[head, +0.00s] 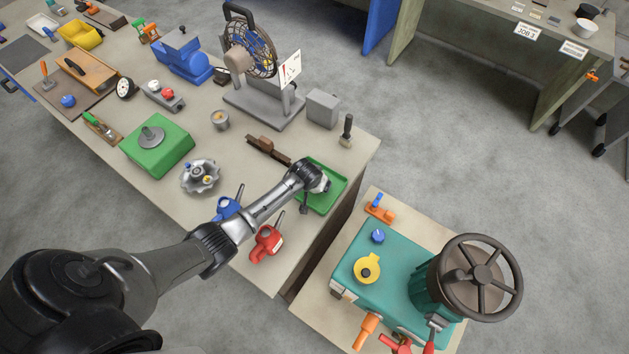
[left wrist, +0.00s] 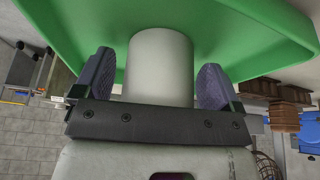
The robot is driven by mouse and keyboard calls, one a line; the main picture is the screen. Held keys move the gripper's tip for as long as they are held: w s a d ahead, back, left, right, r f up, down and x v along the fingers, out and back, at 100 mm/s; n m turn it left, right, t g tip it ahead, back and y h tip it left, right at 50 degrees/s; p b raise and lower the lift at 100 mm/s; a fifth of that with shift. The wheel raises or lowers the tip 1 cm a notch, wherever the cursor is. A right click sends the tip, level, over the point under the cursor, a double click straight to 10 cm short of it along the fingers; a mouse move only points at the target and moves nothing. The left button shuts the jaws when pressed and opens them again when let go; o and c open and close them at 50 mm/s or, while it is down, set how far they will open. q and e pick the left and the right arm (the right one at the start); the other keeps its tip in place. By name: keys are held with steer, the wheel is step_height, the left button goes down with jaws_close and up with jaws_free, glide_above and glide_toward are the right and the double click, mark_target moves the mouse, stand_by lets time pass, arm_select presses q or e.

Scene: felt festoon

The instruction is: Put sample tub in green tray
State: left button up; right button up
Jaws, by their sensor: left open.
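The green tray (head: 338,197) lies at the bench's right end in the head view. In the left wrist view the tray (left wrist: 230,25) fills the top of the picture. A plain pale grey-white cylinder, which looks like the sample tub (left wrist: 160,62), stands against the tray's surface there. My left gripper (head: 322,186) is over the tray. In the left wrist view its two dark fingers are apart, one on each side of the tub, with gaps visible. My right gripper is not in view.
A brown block (head: 268,149), a brush (head: 346,131) and a fan (head: 250,50) are behind the tray. A teal machine with a handwheel (head: 480,277) stands on a separate table at right.

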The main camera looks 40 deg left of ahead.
arm_select(q)
steer(key=shift+s+r, duration=0.1)
steer(key=shift+r, duration=0.5)
steer(key=shift+p+v, duration=0.95)
steer(key=shift+v, duration=4.6)
steer(key=s+d+r+m, duration=0.1)
steer(key=s+d+r, duration=0.1)
steer(key=s, duration=0.7)
steer(key=s+d+r+m+h, duration=0.1)
steer(key=s+d+r+m, duration=0.1)
steer(key=s+d, duration=0.3)
steer(key=s+d+r+m, duration=0.2)
steer(key=s+d, duration=0.2)
steer(key=s, duration=1)
steer(key=shift+g, duration=0.3)
step_height(320, 180, up, 11)
steer(key=p, duration=1)
steer(key=shift+f+p, duration=0.2)
steer(key=shift+p, duration=0.15)
